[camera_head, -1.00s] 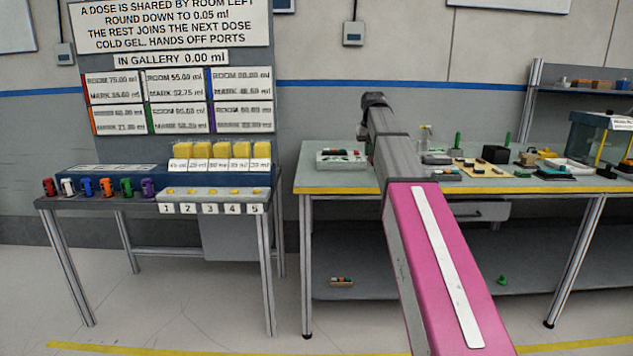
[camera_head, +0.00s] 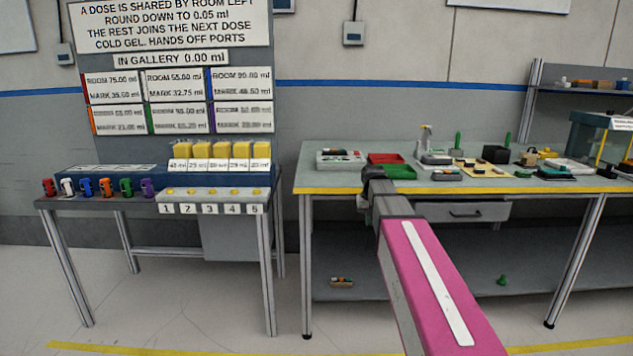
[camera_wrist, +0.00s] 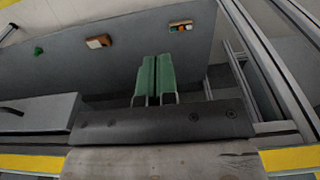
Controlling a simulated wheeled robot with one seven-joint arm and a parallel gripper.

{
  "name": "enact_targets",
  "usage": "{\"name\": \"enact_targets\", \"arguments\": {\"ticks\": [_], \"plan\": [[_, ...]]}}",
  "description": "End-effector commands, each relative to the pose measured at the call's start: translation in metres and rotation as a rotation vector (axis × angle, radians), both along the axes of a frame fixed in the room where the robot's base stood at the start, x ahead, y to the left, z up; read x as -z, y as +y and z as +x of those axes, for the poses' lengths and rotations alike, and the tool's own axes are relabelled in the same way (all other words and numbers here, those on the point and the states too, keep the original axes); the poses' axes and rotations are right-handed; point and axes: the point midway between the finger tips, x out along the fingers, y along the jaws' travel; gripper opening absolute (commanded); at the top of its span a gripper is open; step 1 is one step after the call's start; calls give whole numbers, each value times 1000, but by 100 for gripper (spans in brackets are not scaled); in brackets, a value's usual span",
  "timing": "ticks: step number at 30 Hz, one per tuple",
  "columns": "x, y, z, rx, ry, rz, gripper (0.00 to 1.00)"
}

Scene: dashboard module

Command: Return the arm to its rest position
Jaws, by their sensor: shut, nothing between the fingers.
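My arm (camera_head: 425,265) reaches forward from the bottom of the head view, with a pink link and a grey wrist end (camera_head: 378,183) at the front edge of the right workbench (camera_head: 330,186). The fingers are hidden in the head view. In the wrist view my gripper (camera_wrist: 156,62) shows two green fingers side by side, shut and empty. Beyond them lie the bench's lower shelf (camera_wrist: 60,70) and small items on it.
Red and green trays (camera_head: 398,171) stand on the bench just behind my wrist, near a grey box (camera_head: 340,159). A drawer (camera_head: 470,212) is below the top. The left table (camera_head: 95,203) holds coloured bottles and numbered pads. Floor between the tables is clear.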

Motion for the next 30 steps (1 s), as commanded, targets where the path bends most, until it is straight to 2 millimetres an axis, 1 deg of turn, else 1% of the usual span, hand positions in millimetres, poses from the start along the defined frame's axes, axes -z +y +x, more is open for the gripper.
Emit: {"name": "enact_targets", "arguments": {"ticks": [1,6,8,9,11,12,15,18,22,25,30], "plan": [[22,0,-19,0,10,0,0],[81,0,-63,0,28,0,0],[100,0,-80,0,35,0,0],[113,0,-91,0,40,0,0],[131,0,-108,0,46,0,0],[142,0,-120,0,51,0,0],[168,0,-150,0,62,0,0],[190,0,-177,0,71,0,0],[209,0,-203,0,79,0,0],[218,0,-215,0,84,0,0],[222,0,-219,0,83,0,0]]}}
